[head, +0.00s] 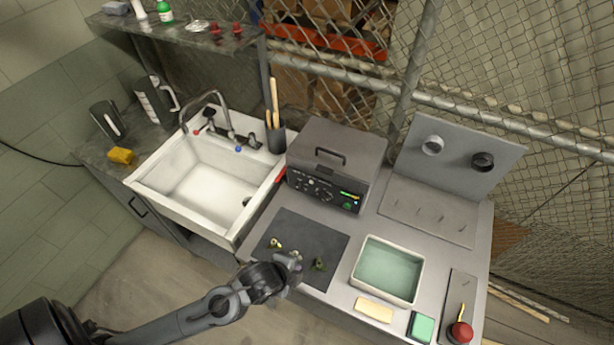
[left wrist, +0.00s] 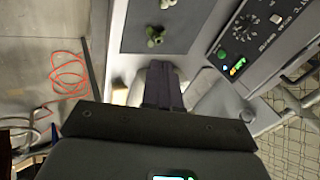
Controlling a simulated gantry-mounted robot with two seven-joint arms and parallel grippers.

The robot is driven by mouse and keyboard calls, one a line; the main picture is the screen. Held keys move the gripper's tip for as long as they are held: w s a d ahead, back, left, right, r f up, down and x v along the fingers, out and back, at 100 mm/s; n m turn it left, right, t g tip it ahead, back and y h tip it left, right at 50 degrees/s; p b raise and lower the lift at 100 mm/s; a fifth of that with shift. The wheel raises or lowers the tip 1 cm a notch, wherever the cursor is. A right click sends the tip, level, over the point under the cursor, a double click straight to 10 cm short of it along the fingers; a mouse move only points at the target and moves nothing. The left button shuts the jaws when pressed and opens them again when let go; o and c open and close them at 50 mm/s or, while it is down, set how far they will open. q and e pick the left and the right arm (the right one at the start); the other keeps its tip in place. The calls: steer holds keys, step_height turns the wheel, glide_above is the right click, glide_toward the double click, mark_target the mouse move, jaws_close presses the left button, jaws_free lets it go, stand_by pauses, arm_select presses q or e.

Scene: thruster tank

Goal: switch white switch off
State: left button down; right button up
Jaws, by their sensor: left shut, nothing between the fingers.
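A grey box-shaped machine (head: 335,150) with a lid handle stands on the bench. Its dark front control panel (head: 325,190) carries dials, small labels and green lit parts. The left wrist view shows this panel closer at upper right, with a dial (left wrist: 243,28), a green button (left wrist: 222,54), a green-lit part (left wrist: 237,67) and a small pale knob (left wrist: 276,18). I cannot tell which part is the white switch. My left gripper (head: 294,262) is at the bench's front edge by the dark mat, apart from the panel. It is shut and empty in the left wrist view (left wrist: 163,72). My right gripper is not visible.
Small green and brass parts (head: 318,264) lie on the dark mat (head: 305,232) between gripper and machine. A white sink (head: 208,178) is left, a liquid-filled tray (head: 388,270) right. A wire fence stands behind.

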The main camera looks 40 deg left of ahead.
arm_select(q)
steer(key=w+a+m+t+y, duration=0.2)
steer(key=w+a+m+t, duration=0.3)
steer(key=w+a+m, duration=0.8)
steer(key=m, duration=0.6)
steer(key=shift+w+a+m, duration=0.2)
steer(key=shift+a+m, duration=0.1)
steer(key=shift+m, duration=0.1)
steer(key=shift+f, duration=0.1)
steer(key=p, duration=0.2)
glide_toward(311, 183)
steer(key=w+f, duration=0.3)
steer(key=f, duration=0.1)
steer(key=shift+w+a+r, duration=0.1)
steer(key=shift+w+a, duration=0.15)
steer(key=shift+w, duration=0.2)
steer(key=shift+w+a, duration=0.25)
steer(key=shift+w, duration=0.2)
steer(key=shift+r, duration=0.1)
